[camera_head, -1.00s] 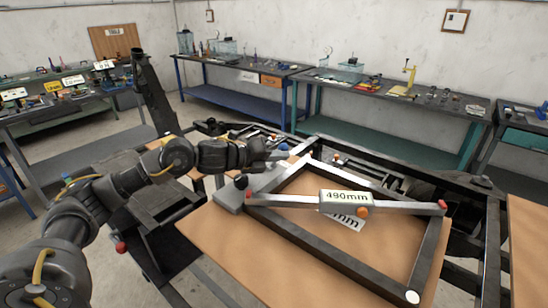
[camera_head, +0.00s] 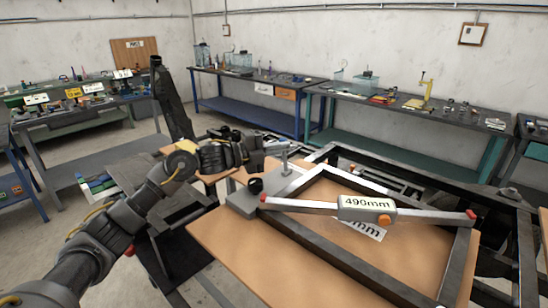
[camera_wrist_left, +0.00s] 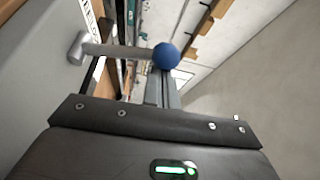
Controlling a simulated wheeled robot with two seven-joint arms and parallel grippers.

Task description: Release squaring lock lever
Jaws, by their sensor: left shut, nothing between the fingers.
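The squaring lock lever shows in the left wrist view as a grey bar (camera_wrist_left: 115,50) with a round blue knob (camera_wrist_left: 165,56) at its end. In the head view its grey upright part (camera_head: 284,163) stands at the back left of the frame fixture; the blue knob is not visible there. My left gripper (camera_head: 260,155) is shut and empty, just left of the lever and apart from it. The fixture is a dark square frame (camera_head: 305,240) with a light grey corner block (camera_head: 240,202). My right gripper is out of view.
A measuring bar labelled 490mm (camera_head: 365,205) lies across the frame, with red ends and an orange knob (camera_head: 384,219). A black knob (camera_head: 255,186) sits on the corner block. The brown board (camera_head: 235,245) is bare at front left. Workbenches stand along the walls.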

